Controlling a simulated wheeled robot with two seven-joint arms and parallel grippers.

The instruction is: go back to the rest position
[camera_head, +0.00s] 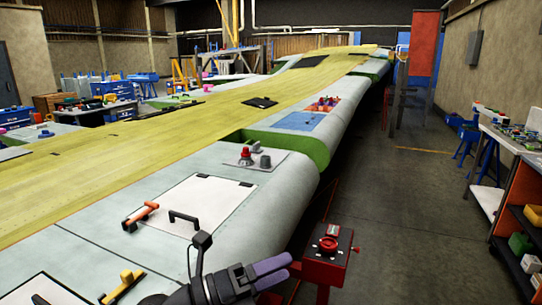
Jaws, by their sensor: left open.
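My left gripper (285,268) shows at the bottom centre, with a black body and purple fingers. It is open, and I see nothing between its fingers. It is beside the near edge of the long wing (215,250), just left of a red box (325,252) with a red knob. I cannot tell whether it touches anything. My right gripper is not in view.
On the wing are a white panel (195,203) with a black handle (185,218), an orange-handled tool (141,216), a yellow-handled tool (122,287) and a plate with knobs (255,159). An orange shelf (520,225) stands at right. The grey floor (415,220) between is clear.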

